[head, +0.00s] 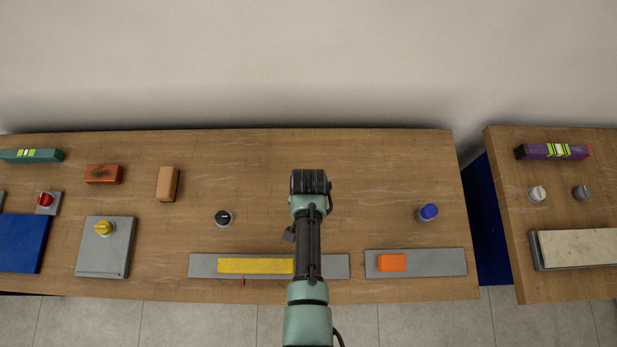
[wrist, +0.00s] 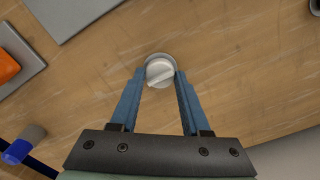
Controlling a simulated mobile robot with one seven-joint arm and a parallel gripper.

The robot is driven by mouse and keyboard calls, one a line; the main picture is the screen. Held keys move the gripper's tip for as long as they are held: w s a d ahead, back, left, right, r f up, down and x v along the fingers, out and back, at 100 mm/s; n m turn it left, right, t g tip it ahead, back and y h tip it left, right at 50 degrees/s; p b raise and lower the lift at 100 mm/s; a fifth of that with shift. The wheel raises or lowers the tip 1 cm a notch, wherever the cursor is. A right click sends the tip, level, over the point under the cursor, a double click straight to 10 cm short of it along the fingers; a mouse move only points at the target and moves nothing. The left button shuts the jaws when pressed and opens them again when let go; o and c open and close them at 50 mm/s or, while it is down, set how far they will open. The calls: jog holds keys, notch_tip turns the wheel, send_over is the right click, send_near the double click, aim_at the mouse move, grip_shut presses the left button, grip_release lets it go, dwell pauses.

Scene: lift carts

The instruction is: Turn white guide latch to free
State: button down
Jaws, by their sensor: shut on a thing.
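The white guide latch (wrist: 160,70) is a round white knob on a short round base, seen in the wrist view. A raised ridge runs slantwise across its top. My gripper (wrist: 159,76) has its two blue fingers on either side of the knob, shut on it. In the head view my arm stands over the middle of the table and hides this latch; the dark end of my gripper (head: 310,182) shows there, but its fingertips do not.
A grey plate with a yellow bar (head: 256,266) lies in front. A black knob (head: 223,217) stands left, a blue knob (head: 428,212) right. An orange block (head: 391,262) lies on another plate. A second white knob (head: 537,193) is on the right table.

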jog(key=shift+m, duration=0.3)
jog(key=shift+c, duration=1.9)
grip_release()
jog(key=shift+r, duration=0.15)
notch_tip(320, 180, up, 13)
jog(key=shift+b, duration=0.35)
